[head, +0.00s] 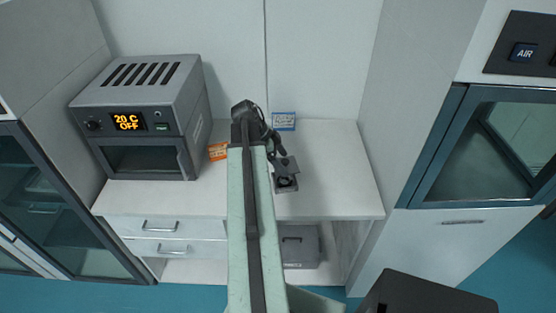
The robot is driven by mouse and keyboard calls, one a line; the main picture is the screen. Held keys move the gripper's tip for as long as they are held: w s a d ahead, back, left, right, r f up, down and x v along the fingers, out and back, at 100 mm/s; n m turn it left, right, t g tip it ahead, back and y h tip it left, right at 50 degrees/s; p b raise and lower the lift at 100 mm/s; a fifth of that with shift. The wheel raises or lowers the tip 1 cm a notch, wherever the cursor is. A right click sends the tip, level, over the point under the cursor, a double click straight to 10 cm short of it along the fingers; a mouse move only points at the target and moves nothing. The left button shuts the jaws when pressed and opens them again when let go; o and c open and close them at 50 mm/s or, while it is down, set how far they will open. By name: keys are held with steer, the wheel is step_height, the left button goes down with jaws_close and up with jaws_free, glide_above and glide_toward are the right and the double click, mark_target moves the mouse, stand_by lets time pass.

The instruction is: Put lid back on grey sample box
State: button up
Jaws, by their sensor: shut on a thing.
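My gripper (280,155) is at the end of my arm, above the right part of the white worktop. It is small and dark here, and its fingers are partly hidden by my own arm. It is shut on a small flat grey piece, which looks like the lid (289,164). Just below the lid in the picture is a small grey sample box (293,187) on the worktop, with a dark round shape in its top. The lid overlaps the box's far part in this view. I cannot tell whether the two touch.
A grey oven (150,118) reading "20 C OFF" stands at the left. An orange label (218,152) and a blue label (284,121) are near the worktop's back. A larger grey case (300,246) is on the shelf below. The worktop (345,185) is clear at the right.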

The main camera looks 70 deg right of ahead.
steer(key=shift+w+d, duration=0.1)
steer(key=shift+w, duration=0.1)
steer(key=shift+s+f, duration=0.1)
steer(key=shift+f, duration=0.05)
step_height(320, 180, down, 6)
steer(key=b, duration=0.6)
steer(key=shift+f, duration=0.1)
steer(key=shift+f+b, duration=0.1)
steer(key=shift+b, duration=0.25)
stand_by(1.2)
steer(key=o, duration=1.3)
steer(key=shift+c, duration=0.2)
step_height(320, 180, up, 7)
steer(key=p, duration=0.7)
